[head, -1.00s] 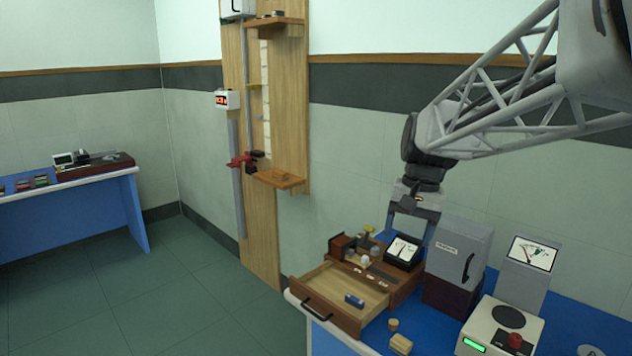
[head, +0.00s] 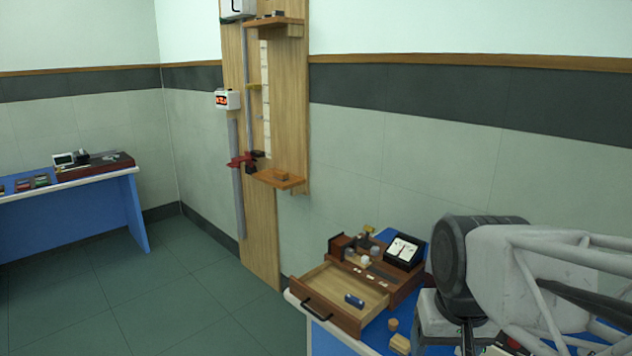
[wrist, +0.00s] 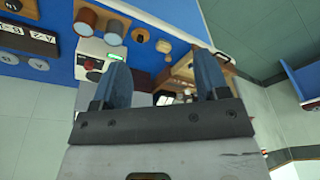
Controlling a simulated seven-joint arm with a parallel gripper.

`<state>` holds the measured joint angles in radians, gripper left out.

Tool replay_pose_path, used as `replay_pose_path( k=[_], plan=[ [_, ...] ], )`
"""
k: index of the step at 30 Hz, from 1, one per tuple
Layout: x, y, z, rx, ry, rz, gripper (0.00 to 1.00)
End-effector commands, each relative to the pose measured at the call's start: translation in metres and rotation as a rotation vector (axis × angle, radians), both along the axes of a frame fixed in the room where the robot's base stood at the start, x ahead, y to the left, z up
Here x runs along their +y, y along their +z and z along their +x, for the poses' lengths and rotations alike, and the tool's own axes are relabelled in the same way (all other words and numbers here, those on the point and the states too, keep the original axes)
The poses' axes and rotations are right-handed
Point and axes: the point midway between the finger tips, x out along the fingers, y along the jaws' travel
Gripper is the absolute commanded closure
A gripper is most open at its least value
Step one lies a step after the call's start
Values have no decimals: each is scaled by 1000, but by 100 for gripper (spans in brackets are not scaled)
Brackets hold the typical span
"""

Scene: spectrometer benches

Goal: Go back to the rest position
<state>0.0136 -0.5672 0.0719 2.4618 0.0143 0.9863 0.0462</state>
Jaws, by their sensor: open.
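My gripper (wrist: 163,85) shows in the wrist view with its two blue-grey fingers apart and nothing between them. In the head view my arm is folded low at the right, and the fingertips are hidden. The blue bench (head: 322,338) lies below and beside the arm. The gripper is clear of the objects that I can see.
On the bench, an open wooden drawer (head: 337,284) holds a small blue item (head: 354,300). A meter (head: 404,251) stands behind it. Small wooden blocks (head: 400,343) lie at the front. A wooden wall board (head: 262,220) stands at the back; another bench (head: 70,182) is far left.

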Motion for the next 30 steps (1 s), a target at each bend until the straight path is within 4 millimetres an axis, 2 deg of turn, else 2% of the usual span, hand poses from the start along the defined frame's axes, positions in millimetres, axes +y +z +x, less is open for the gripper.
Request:
replay_pose_path(
  k=[3, 9, 30],
  plan=[
    [-1, -10, -18, -23, 21, -15, 32],
    [-1, -20, -32, -41, 41, -28, 32],
    [-2, -21, -33, -43, 43, -29, 32]
  ],
)
